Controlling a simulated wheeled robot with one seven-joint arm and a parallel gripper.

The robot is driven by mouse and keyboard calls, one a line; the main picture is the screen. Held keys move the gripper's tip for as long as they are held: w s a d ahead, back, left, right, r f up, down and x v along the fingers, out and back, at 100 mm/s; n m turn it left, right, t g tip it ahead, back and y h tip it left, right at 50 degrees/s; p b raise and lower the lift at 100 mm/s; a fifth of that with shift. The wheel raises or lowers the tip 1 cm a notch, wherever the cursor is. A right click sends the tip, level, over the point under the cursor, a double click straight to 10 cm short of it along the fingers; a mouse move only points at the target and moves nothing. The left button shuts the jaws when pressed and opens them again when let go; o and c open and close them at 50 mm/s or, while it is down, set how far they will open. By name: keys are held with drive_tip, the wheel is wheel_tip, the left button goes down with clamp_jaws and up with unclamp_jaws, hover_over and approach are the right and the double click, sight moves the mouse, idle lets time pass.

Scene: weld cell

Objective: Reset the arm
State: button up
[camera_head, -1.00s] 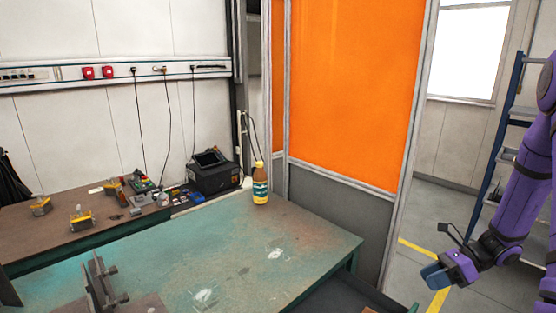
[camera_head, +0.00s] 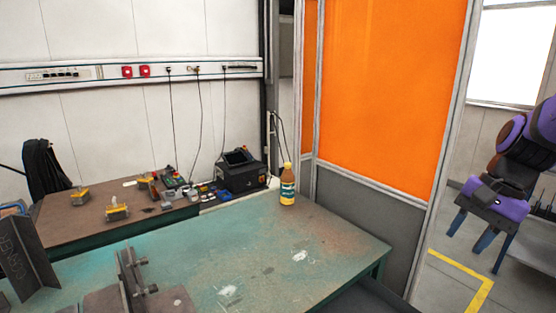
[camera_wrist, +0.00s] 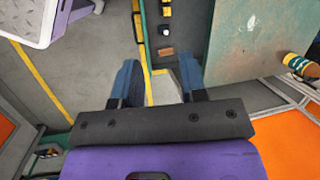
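My gripper (camera_head: 474,232) hangs at the right of the head view, with its two blue fingers pointing down. It is clear of the table, over the floor beyond the table's right end. In the wrist view my gripper (camera_wrist: 158,82) shows two blue fingers spread apart with nothing between them. The floor with yellow lines lies below the fingers. My purple arm is bent above the gripper.
A green worktable (camera_head: 270,235) fills the lower middle, with a bottle (camera_head: 287,186) near its back edge. An orange screen (camera_head: 390,90) stands behind it. Clamps and a black machine (camera_head: 240,172) sit at the back left. A yellow floor line (camera_head: 462,270) runs at right.

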drive_tip(key=s+a+r+n+t+h, duration=0.3)
drive_tip(key=s+r+n+t, duration=0.2)
drive_tip(key=s+r+n, duration=0.4)
drive_tip(key=shift+s+a+r+h, duration=0.2)
drive_tip(key=shift+s+h, duration=0.2)
drive_tip(key=shift+s, duration=0.45)
